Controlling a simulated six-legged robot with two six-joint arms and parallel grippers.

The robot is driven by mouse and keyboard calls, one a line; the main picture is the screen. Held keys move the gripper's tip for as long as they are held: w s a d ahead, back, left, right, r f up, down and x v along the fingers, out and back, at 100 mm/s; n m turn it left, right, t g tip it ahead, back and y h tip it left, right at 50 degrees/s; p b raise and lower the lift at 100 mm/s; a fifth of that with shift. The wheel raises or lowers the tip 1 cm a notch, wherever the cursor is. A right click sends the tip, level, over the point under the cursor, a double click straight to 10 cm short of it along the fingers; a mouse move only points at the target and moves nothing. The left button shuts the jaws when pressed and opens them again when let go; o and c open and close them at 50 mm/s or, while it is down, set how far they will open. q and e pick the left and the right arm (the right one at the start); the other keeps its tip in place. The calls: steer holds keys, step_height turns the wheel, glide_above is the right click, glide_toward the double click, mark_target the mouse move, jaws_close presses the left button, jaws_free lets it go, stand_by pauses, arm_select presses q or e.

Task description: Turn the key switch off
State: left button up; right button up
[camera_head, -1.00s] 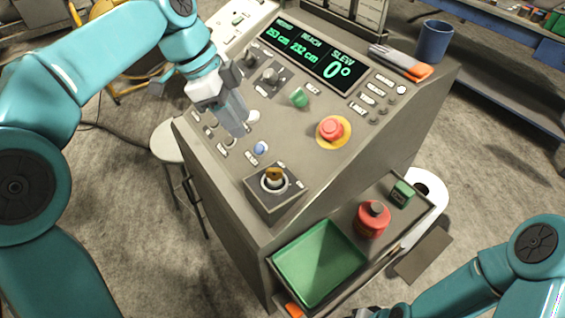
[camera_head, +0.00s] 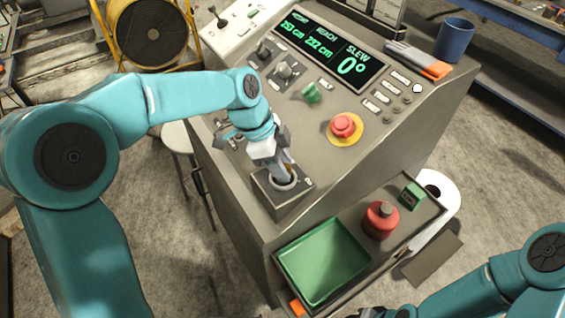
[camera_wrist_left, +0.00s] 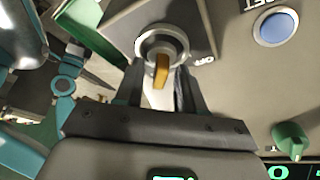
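The key switch (camera_head: 284,186) sits on a raised grey box at the console's near corner. In the head view my left gripper (camera_head: 283,174) is right over it and hides the key. In the left wrist view the brass-yellow key (camera_wrist_left: 162,70) stands in a round silver collar, beside an OFF label (camera_wrist_left: 203,61). The left gripper's dark fingers (camera_wrist_left: 160,88) are open, one on each side of the key, with gaps visible. My right gripper (camera_head: 385,312) only just shows at the bottom edge of the head view, too little to read its fingers.
A red mushroom button (camera_head: 344,126) on a yellow ring and a green knob (camera_head: 311,93) are on the sloped panel. A blue button (camera_wrist_left: 277,27) is near the key switch. A side shelf holds a green tray (camera_head: 325,262) and a red container (camera_head: 381,220).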

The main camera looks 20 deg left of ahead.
arm_select(q)
steer(key=shift+w+f, duration=0.1)
steer(key=shift+f, duration=0.05)
steer(key=shift+s, duration=0.2)
jaws_close()
steer(key=shift+d+f+n+t+b, duration=0.15)
steer(key=shift+n+t+b, duration=0.45)
steer(key=shift+n+b, duration=0.8)
steer(key=n+t+y+b, duration=0.1)
steer(key=n, duration=0.3)
steer(key=n+t+y+b, duration=0.1)
steer(key=n+b, duration=0.1)
steer(key=n, duration=0.2)
steer(key=shift+y, duration=0.4)
steer(key=n+b, duration=0.1)
steer(key=n, duration=0.1)
steer(key=n+y+b, duration=0.1)
steer(key=n, duration=0.2)
steer(key=shift+y+b, duration=0.3)
steer(key=shift+b, duration=0.05)
